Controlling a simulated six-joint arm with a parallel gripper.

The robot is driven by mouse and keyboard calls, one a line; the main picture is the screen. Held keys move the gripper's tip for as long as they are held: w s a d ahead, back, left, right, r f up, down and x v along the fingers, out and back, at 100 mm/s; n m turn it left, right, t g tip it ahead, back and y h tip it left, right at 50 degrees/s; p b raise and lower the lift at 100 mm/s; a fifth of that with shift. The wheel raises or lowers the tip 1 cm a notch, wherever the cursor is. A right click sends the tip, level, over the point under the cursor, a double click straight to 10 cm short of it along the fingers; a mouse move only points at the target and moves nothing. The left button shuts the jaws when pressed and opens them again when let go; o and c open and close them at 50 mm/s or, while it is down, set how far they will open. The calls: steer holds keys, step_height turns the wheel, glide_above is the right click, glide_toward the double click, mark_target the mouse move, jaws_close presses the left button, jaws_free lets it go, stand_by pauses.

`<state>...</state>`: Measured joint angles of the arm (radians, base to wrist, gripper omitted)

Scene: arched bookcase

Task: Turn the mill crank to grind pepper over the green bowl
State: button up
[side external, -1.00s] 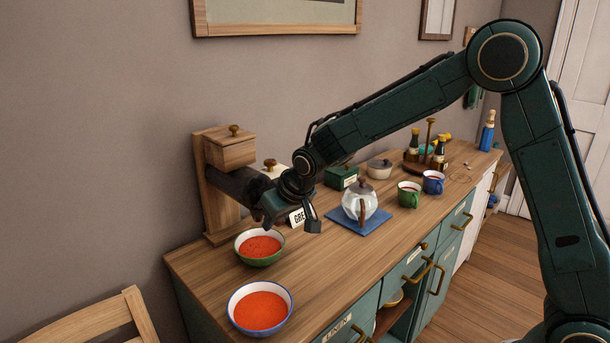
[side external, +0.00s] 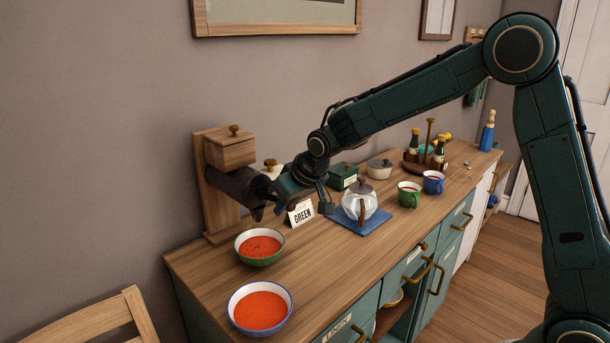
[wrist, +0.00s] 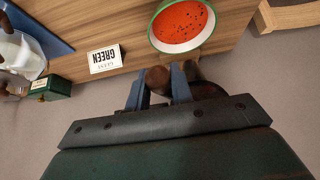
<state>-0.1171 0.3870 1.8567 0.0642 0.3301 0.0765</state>
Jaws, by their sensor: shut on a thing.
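The mill (side external: 214,190) is a wooden stand with a dark barrel and a small wooden box on top, at the left of the counter in the side view. My gripper (wrist: 158,88) is shut on the brown crank knob (wrist: 157,78), which sits between its two fingers. In the side view, my gripper (side external: 277,198) is beside the barrel's end and hides most of the crank. The green bowl (side external: 239,256) stands below the mill, holding red soup. The wrist view shows dark specks on the soup in this bowl (wrist: 207,40). A card reading GREEN (side external: 301,213) stands beside it.
A blue-rimmed bowl (side external: 233,318) of red soup stands nearer the front edge. A glass teapot (side external: 357,205) on a blue mat, a green box (side external: 341,177), a green mug (side external: 408,196) and a blue mug (side external: 433,183) stand to the right. A chair (side external: 110,325) is front left.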

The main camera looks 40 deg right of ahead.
steer(key=shift+w+d+r, duration=0.15)
steer(key=shift+r, duration=0.1)
steer(key=shift+d+r, duration=0.25)
steer(key=shift+r, duration=0.3)
steer(key=shift+d+r, duration=0.2)
steer(key=shift+r, duration=0.35)
steer(key=shift+a+r, duration=0.2)
steer(key=shift+r, duration=0.6)
steer(key=shift+a+r, duration=0.1)
steer(key=shift+r, duration=0.25)
steer(key=shift+s+a+r, duration=0.25)
steer(key=shift+a+r, duration=0.6)
steer(key=shift+a, duration=0.15)
